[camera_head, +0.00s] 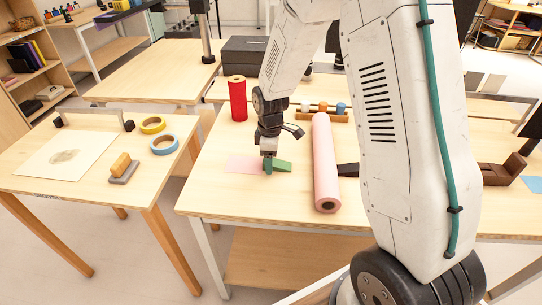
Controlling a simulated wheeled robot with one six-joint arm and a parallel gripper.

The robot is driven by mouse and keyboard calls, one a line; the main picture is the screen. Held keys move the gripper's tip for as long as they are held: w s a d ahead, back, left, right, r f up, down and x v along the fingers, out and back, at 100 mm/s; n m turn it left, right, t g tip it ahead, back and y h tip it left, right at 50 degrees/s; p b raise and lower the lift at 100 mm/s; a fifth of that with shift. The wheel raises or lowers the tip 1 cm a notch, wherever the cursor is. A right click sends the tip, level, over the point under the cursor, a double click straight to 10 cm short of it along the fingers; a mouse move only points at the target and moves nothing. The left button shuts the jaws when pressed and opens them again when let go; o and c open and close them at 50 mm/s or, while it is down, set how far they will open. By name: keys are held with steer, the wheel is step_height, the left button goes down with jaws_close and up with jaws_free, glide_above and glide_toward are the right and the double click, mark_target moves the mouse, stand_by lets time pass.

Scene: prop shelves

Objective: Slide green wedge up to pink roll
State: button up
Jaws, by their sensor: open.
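The green wedge (283,167) lies on the wooden table, at the right edge of a pink sheet. The long pink roll (325,160) lies to its right, running from the back toward the table's front edge. A gap of bare table shows between wedge and roll. My gripper (268,163) points down at the wedge's left end. It is open, with a finger in front of or against the wedge. Whether it touches the wedge, and the far finger, cannot be seen.
A pink sheet (244,165) lies left of my gripper. A red roll (237,98) stands behind it. A wooden rack with coloured pots (322,108) is behind the pink roll. A dark object (348,170) sits just right of the roll. The front of the table (250,204) is clear.

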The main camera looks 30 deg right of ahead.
mark_target(296, 168)
steer(key=c, duration=1.1)
steer(key=shift+o, duration=0.7)
steer(key=shift+s+d, duration=0.6)
steer(key=shift+d, duration=0.4)
steer(key=shift+s+d, duration=0.65)
steer(key=shift+d, duration=0.35)
steer(key=shift+s+d, duration=0.6)
steer(key=shift+d, duration=0.4)
steer(key=shift+s+d, duration=0.25)
steer(key=shift+d, duration=0.25)
steer(key=o, duration=0.9)
steer(key=shift+o, duration=0.2)
steer(key=shift+r, duration=0.1)
step_height(296, 168, up, 8)
